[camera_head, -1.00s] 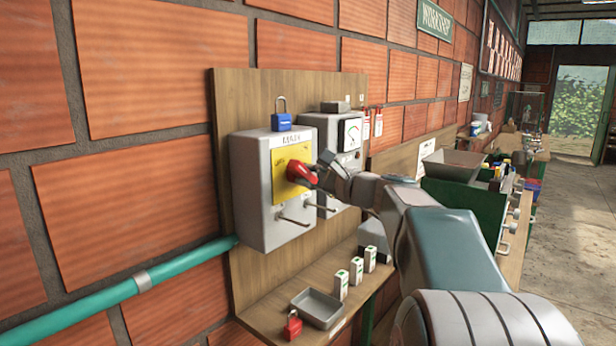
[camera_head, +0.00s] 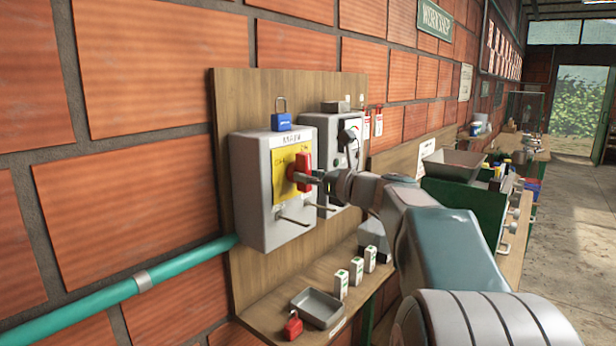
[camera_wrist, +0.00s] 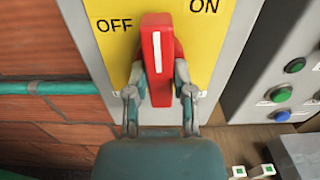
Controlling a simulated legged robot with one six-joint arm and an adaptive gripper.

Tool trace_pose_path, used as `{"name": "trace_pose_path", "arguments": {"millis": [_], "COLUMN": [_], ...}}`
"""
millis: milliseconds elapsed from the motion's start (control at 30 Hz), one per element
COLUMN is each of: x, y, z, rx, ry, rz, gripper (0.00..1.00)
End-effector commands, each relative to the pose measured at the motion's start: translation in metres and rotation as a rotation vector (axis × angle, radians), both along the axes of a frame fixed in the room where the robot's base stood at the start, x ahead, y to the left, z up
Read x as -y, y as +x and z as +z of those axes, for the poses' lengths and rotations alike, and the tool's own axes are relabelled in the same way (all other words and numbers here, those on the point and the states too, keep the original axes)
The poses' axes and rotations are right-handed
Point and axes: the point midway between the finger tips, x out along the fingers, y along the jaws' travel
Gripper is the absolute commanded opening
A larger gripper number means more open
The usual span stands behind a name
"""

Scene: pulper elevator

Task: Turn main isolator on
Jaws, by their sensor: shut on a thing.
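The main isolator is a grey box (camera_head: 250,205) with a yellow plate (camera_head: 285,177) on the wooden backboard. Its red handle (camera_head: 301,172) stands upright on the plate. In the wrist view the red handle (camera_wrist: 157,58) has a white line that points up, between the OFF label (camera_wrist: 115,25) on the left and the ON label (camera_wrist: 204,6) at upper right. My gripper (camera_wrist: 157,88) is shut on the handle, one finger on each side. In the head view my gripper (camera_head: 318,180) reaches it from the right. The plate behind the handle is partly hidden.
A second grey box (camera_head: 327,135) with coloured buttons (camera_wrist: 283,95) stands close on the right. A blue padlock (camera_head: 281,120) sits on top of the isolator box. A shelf below holds a tray (camera_head: 317,307), a red padlock (camera_head: 293,326) and small white blocks (camera_head: 356,270).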

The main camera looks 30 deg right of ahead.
Motion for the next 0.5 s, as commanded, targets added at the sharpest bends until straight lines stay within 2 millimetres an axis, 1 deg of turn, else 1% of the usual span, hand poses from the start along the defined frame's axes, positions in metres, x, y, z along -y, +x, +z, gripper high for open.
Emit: {"name": "trace_pose_path", "arguments": {"millis": [33, 500], "x": [0.0004, 0.0005], "y": [0.0008, 0.0008], "z": [-0.0053, -0.0056], "rx": [-0.015, -0.033], "ry": [0.016, 0.062], "rz": [0.001, 0.001], "gripper": [0.0, 0.0]}}
